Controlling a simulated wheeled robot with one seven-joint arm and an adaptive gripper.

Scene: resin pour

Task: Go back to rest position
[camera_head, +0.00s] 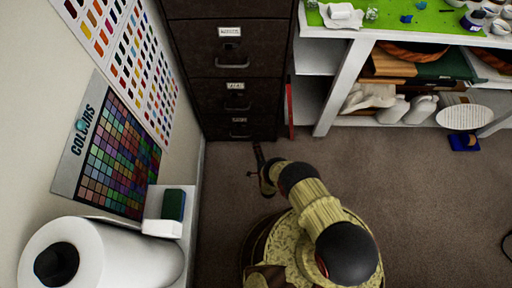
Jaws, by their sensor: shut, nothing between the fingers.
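My arm reaches up from my base at the bottom centre, with yellow patterned links and black joints. It bends over the brown carpet (420,200). My gripper (257,149) is the small dark end of the arm, pointing away toward the foot of the dark cabinet. It looks shut and empty, and small in the picture. No object touches it that I can see.
A dark drawer cabinet (235,125) stands just ahead. A white shelf unit (331,87) with a green top (393,17) is at upper right. At left are a colour chart (115,150), a paper roll (120,255) and a sponge (173,204).

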